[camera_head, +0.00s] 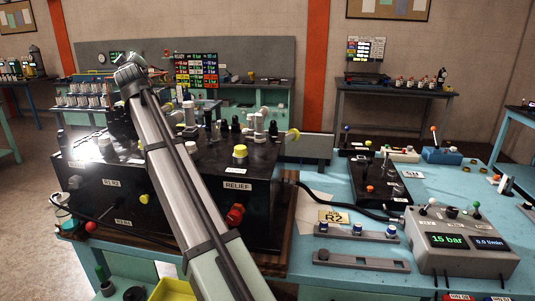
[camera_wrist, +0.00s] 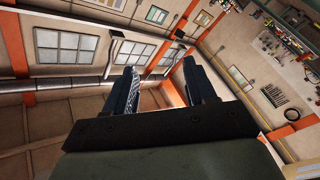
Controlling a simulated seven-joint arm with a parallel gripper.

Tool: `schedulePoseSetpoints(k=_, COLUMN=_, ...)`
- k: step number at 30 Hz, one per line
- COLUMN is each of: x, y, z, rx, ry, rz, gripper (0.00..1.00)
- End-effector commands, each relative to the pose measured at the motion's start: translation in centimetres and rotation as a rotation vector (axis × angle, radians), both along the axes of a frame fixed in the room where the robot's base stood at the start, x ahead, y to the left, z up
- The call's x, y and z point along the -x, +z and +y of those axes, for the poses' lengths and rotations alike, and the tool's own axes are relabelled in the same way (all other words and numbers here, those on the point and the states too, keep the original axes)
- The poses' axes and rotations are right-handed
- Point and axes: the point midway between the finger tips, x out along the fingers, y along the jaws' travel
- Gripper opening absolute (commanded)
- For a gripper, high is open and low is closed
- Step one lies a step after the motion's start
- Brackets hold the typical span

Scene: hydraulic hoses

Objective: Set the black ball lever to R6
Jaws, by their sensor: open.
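My gripper (camera_wrist: 159,67) is open and empty in the wrist view, its two dark fingers apart against walls and windows. In the head view my arm rises from the bottom centre to the upper left, across the large black hydraulic block (camera_head: 245,203). I cannot pick out the black ball lever with certainty, nor read an R6 mark. A dark knob shows on the small black valve unit (camera_head: 383,185) at right. The large block carries labels that seem to read R1 R2 (camera_head: 112,183) and R3 R4, and RELIEF (camera_head: 237,186). My arm hides part of this block.
A grey box with displays (camera_head: 461,240) stands on the blue bench at front right, with a green-ball lever (camera_head: 476,206). Blue-ball (camera_head: 346,128) and orange-ball (camera_head: 433,129) levers stand behind. Black hoses run from the block. A yellow bin (camera_head: 172,289) is below.

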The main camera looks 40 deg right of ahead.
Motion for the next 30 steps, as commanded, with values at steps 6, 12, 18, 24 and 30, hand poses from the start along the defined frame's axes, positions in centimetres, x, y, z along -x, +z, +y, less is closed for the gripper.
schedulePoseSetpoints(k=6, x=5.8, y=2.4, z=-13.3, rx=-0.02, ry=-0.192, rz=0.094, gripper=0.55)
schedulePoseSetpoints(k=12, x=12.6, y=4.0, z=-23.5, rx=-0.053, ry=-0.353, rz=0.185, gripper=0.55)
schedulePoseSetpoints(k=18, x=19.8, y=4.4, z=-32.2, rx=-0.119, ry=-0.502, rz=0.279, gripper=0.55)
schedulePoseSetpoints(k=24, x=25.2, y=1.9, z=-40.5, rx=-0.283, ry=-0.641, rz=0.371, gripper=0.55)
schedulePoseSetpoints(k=30, x=28.6, y=-4.1, z=-49.2, rx=-0.565, ry=-0.79, rz=0.439, gripper=0.55)
